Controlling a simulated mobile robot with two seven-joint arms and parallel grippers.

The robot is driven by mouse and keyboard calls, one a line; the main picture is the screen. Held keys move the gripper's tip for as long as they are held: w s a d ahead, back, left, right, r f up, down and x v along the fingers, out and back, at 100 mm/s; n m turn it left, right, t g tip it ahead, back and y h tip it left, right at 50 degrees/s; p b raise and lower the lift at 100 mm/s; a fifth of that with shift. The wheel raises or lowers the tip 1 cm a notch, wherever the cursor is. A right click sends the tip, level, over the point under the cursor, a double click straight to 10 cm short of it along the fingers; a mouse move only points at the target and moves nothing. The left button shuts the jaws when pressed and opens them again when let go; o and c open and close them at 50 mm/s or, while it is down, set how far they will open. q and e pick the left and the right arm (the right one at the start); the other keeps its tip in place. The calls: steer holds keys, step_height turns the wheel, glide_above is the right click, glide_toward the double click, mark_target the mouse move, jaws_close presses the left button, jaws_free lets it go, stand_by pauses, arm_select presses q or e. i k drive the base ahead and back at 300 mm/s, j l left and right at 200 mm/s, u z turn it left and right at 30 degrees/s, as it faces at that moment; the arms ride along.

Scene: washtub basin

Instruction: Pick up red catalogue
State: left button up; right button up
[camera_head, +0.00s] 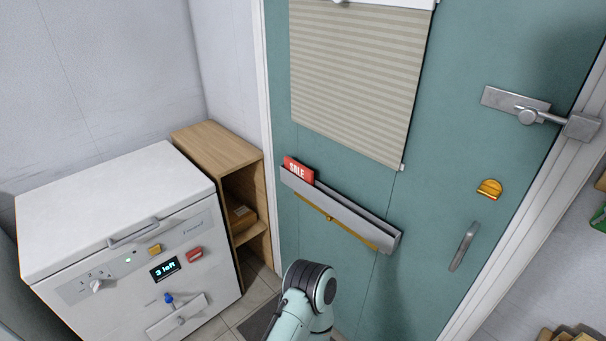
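The red catalogue (299,171), with "SALE" in white letters, stands in the left end of a grey rack (350,214) fixed on the teal door. Its upper part shows above the rack's front edge and its lower part is hidden behind it. A rounded part of one of my arms shows at the bottom centre, below the rack and apart from the catalogue. Neither of my grippers is in view.
The teal door (450,90) has a blind (355,80), a metal latch (525,108), a yellow piece (489,188) and a handle (464,246). A white chest appliance (120,215) and a wooden shelf (216,146) stand at left.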

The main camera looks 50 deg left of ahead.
mark_target(303, 172)
steer(key=u, duration=1.75)
steer(key=i+j, duration=0.4)
steer(key=i, duration=0.2)
